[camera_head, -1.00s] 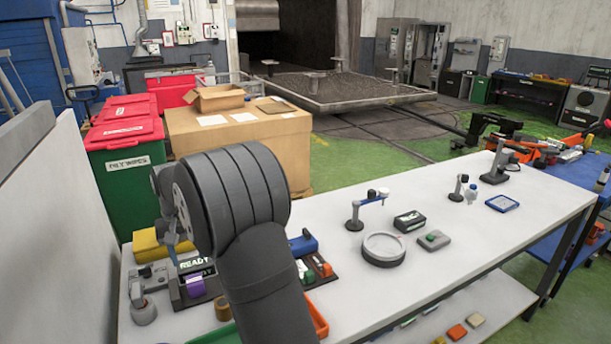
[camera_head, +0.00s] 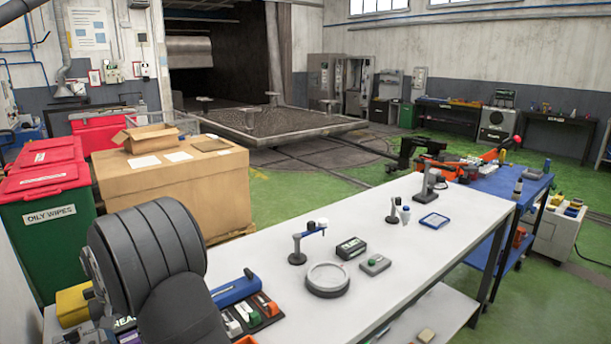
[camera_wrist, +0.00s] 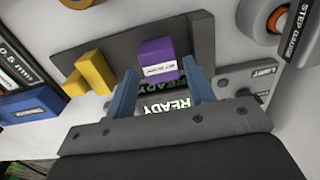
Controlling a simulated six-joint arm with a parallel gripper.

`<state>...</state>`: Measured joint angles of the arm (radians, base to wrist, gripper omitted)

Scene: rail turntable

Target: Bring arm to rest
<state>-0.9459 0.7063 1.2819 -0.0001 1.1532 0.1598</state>
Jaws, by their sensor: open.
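My gripper (camera_wrist: 160,95) shows in the wrist view with its two blue-grey fingers apart and nothing clearly held between them. A purple block with a white label (camera_wrist: 158,58) stands just beyond the fingertips, on a dark holder (camera_wrist: 115,45). A plate marked READY (camera_wrist: 168,106) shows between the fingers. A yellow piece (camera_wrist: 92,75) is left of the fingers on the same holder. In the head view my dark arm fills the lower left and hides the gripper. I cannot tell whether the fingers touch the purple block.
The white workbench (camera_head: 400,240) holds a round grey dish (camera_head: 327,279), a black box (camera_head: 351,248), a small stand with a blue arm (camera_head: 305,240) and a blue-edged tray (camera_head: 434,221). A cardboard-coloured crate (camera_head: 215,190) and an OILY WIPES bin (camera_head: 45,225) stand behind.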

